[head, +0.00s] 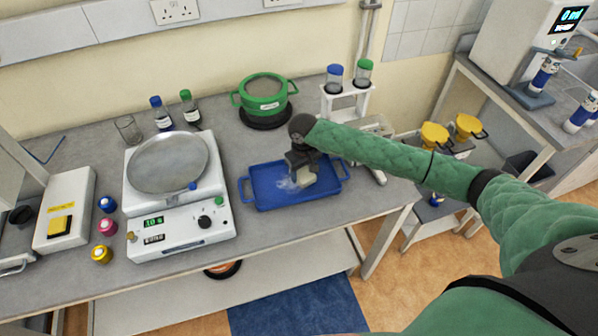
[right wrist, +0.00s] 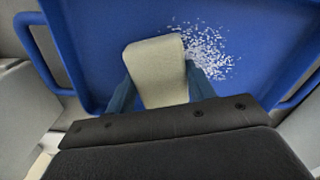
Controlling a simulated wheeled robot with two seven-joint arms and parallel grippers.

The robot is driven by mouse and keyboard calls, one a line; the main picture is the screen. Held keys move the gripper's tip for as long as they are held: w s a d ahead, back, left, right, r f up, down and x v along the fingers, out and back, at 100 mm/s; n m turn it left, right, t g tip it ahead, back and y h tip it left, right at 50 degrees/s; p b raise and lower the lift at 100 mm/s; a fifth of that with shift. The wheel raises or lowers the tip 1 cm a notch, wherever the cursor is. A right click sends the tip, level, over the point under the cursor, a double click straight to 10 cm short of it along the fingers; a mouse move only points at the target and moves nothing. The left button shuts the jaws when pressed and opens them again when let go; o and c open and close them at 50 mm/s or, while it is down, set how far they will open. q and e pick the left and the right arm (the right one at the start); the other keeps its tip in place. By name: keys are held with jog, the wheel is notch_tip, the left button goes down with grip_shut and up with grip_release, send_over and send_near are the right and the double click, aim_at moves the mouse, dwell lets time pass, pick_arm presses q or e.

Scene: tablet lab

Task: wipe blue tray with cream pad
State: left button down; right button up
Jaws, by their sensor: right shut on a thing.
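The blue tray (head: 262,197) lies on the grey bench and has a handle at each end. It fills most of the right wrist view (right wrist: 90,50). White powder or crumbs (right wrist: 205,50) lie on the tray floor, and show as a pale patch in the head view (head: 287,184). My right gripper (head: 304,172) is over the tray, shut on the cream pad (right wrist: 157,70). The pad (head: 306,180) is beside the white patch; I cannot tell whether it touches the tray floor. My left gripper is not in view.
A white balance (head: 180,235) with a round pan stands left of the tray. A green pot (head: 264,97) stands behind it. A white rack (head: 345,100) with two capped tubes is at the back right. Small coloured pots (head: 107,226) sit left of the balance. The bench's front edge is close to the tray.

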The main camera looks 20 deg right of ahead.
aim_at(286, 187)
jog(key=shift+s+a, duration=0.1)
jog(key=shift+s, duration=1.1)
jog(key=shift+a+f, duration=0.1)
jog(key=shift+a, duration=3)
jog(key=shift+w, duration=0.1)
jog(key=shift+d, duration=3.2)
jog(key=shift+r, duration=0.25)
jog(key=shift+r, duration=2.95)
